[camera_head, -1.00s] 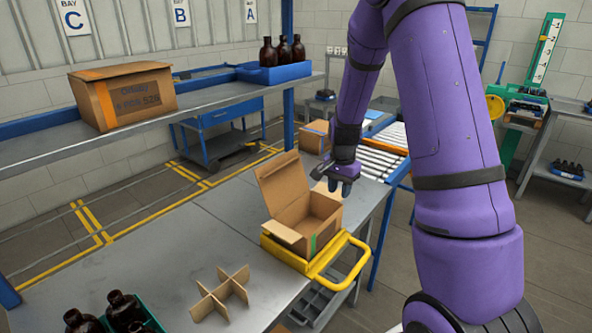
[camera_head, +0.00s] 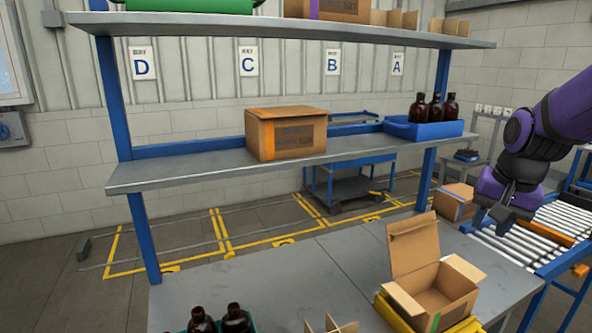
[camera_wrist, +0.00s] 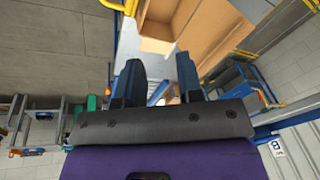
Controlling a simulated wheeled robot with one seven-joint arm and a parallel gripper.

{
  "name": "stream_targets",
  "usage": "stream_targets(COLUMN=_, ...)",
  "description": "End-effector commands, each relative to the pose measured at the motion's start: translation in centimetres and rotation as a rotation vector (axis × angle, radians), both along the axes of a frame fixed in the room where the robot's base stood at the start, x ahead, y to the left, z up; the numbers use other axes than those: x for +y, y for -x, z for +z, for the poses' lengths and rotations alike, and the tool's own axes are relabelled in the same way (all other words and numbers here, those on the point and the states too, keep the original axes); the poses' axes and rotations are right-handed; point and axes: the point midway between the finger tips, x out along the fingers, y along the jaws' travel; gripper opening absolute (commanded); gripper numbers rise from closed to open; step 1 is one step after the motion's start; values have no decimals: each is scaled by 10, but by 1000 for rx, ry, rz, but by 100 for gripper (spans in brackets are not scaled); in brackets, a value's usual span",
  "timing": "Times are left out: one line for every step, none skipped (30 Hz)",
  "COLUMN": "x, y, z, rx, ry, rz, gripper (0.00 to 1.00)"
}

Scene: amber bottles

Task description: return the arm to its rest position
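My purple arm (camera_head: 570,110) reaches in from the right edge in the head view. My gripper (camera_head: 503,216) hangs to the upper right of the open cardboard box, in front of the roller conveyor. The wrist view shows my gripper (camera_wrist: 160,78) with its two dark fingers apart and nothing between them. The open cardboard box (camera_head: 425,300) sits on a yellow holder (camera_head: 392,314) on the workbench, flaps up. My gripper looks clear of it. Cardboard fills the upper part of the wrist view.
The workbench (camera_head: 290,285) has bare room left of the box. Bottles (camera_head: 236,318) and a cardboard divider (camera_head: 335,325) show at the bottom edge. A shelf (camera_head: 200,170) above bears a closed box (camera_head: 285,133) and a blue tray (camera_head: 425,130) of bottles. The roller conveyor (camera_head: 520,240) stands at right.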

Motion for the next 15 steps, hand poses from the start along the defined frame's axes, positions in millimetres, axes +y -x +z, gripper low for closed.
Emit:
stream_targets(x=6, y=11, z=11, rx=-21, ry=9, rz=36, gripper=34)
stream_targets(x=9, y=18, z=17, rx=-31, ry=15, rz=60, gripper=34)
stream_targets(x=13, y=26, z=24, rx=-46, ry=24, rz=91, gripper=34)
stream_targets(x=16, y=33, z=29, rx=-55, ry=30, rz=115, gripper=34)
stream_targets(x=19, y=40, z=34, rx=-64, ry=38, rz=137, gripper=34)
stream_targets(x=23, y=49, z=40, rx=-78, ry=47, rz=169, gripper=34)
stream_targets(x=26, y=56, z=44, rx=-89, ry=55, rz=191, gripper=34)
stream_targets(x=28, y=63, z=48, rx=-97, ry=63, rz=214, gripper=34)
stream_targets(x=32, y=72, z=53, rx=-110, ry=73, rz=243, gripper=34)
stream_targets(x=34, y=79, z=56, rx=-120, ry=82, rz=265, gripper=34)
stream_targets(x=36, y=86, z=59, rx=-130, ry=91, rz=287, gripper=34)
stream_targets(x=39, y=96, z=63, rx=-141, ry=104, rz=317, gripper=34)
stream_targets(x=42, y=103, z=66, rx=-151, ry=114, rz=339, gripper=34)
stream_targets(x=44, y=110, z=69, rx=-162, ry=124, rz=361, gripper=34)
stream_targets(x=46, y=120, z=71, rx=-172, ry=137, rz=388, gripper=34)
